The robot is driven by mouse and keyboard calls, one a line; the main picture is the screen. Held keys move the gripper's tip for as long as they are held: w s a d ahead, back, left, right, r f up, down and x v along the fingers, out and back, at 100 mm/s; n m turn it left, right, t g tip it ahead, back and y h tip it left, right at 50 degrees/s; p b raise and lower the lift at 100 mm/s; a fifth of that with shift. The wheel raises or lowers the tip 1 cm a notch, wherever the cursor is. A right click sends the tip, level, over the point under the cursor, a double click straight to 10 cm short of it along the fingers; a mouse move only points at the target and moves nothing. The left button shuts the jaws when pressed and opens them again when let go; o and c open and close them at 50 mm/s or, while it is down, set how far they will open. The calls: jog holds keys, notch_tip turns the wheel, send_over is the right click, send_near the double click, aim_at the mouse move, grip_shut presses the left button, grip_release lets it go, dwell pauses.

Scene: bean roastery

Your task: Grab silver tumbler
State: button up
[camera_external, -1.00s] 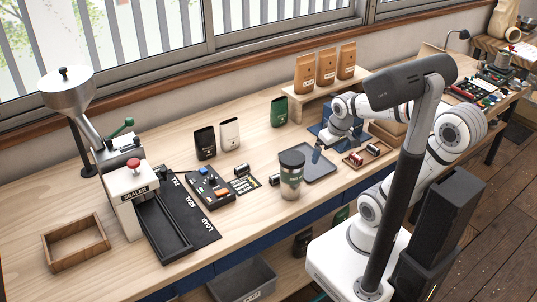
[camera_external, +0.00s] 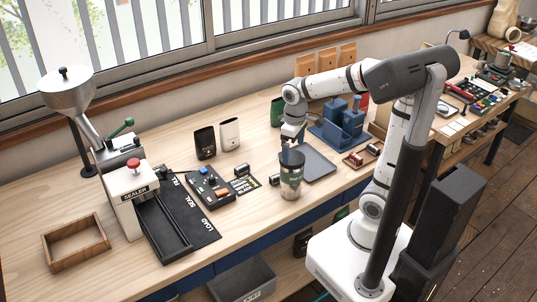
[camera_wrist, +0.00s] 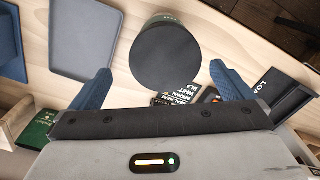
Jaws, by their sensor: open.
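I cannot tell whether a finger touches the tumbler.
A grey tray (camera_external: 319,165) lies right behind the tumbler. A blue holder (camera_external: 343,125) stands beyond it. A black card (camera_external: 243,185) and a black parts tray (camera_external: 209,186) lie to the left. The bench front edge is close to the tumbler.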

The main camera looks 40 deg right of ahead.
aim_at(293, 158)
jog(key=f, duration=0.7)
jog(key=shift+s+a+f, duration=0.15)
jog(key=shift+s+a, duration=0.1)
jog(key=c, duration=1.5)
jog(key=shift+o, duration=0.2)
